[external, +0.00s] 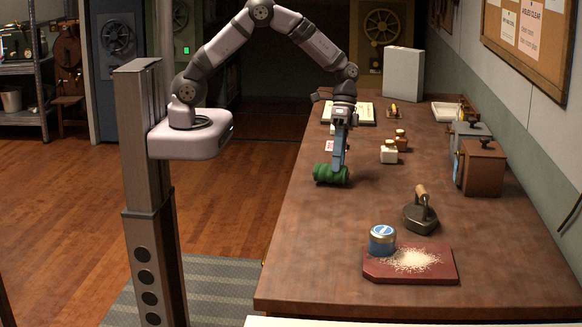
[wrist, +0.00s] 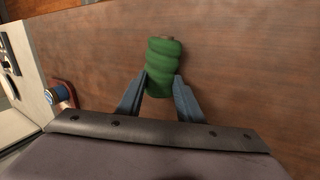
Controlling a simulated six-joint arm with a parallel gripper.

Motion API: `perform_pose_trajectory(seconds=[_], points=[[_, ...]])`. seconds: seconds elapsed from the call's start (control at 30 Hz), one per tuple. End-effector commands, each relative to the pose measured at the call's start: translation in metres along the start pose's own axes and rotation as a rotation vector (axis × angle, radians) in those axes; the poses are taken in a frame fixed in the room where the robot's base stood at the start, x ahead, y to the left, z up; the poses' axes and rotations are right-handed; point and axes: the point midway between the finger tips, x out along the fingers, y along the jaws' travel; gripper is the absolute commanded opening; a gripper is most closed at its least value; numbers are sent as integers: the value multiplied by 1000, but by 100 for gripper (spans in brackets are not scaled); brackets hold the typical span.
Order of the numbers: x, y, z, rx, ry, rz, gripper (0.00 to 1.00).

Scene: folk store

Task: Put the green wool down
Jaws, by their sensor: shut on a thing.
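The green wool (external: 331,175) is a spool-like roll near the left edge of the wooden counter. My gripper (external: 340,168) points down over it and is shut on it. In the wrist view the green wool (wrist: 164,68) sits between the two blue-grey fingers of my gripper (wrist: 161,88), with a brown core end showing at its top. The wool is at or very close to the counter top; I cannot tell whether it touches.
A cream bottle (external: 389,154) and a brown bottle (external: 401,140) stand to the right of the wool. A flat iron (external: 421,218), a blue tin (external: 382,240) and a red board (external: 440,272) with grains lie nearer. Counter (external: 310,240) is clear in front.

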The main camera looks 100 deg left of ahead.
Motion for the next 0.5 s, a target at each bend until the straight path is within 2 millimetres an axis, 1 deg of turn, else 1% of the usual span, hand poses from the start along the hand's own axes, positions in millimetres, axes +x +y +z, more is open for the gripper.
perform_pose_trajectory(seconds=[0.03, 0.13, 0.27, 0.37, 0.4, 0.5], points=[[-2, -4, -7, 14, -7, 0, 8], [-8, -12, -20, 38, -17, -1, 8], [-18, -25, -40, 16, -5, 0, 8], [-31, -40, -61, -68, 37, 0, 8], [-39, -47, -72, -126, 67, -1, 8], [-60, -63, -96, -306, 156, 0, 8]])
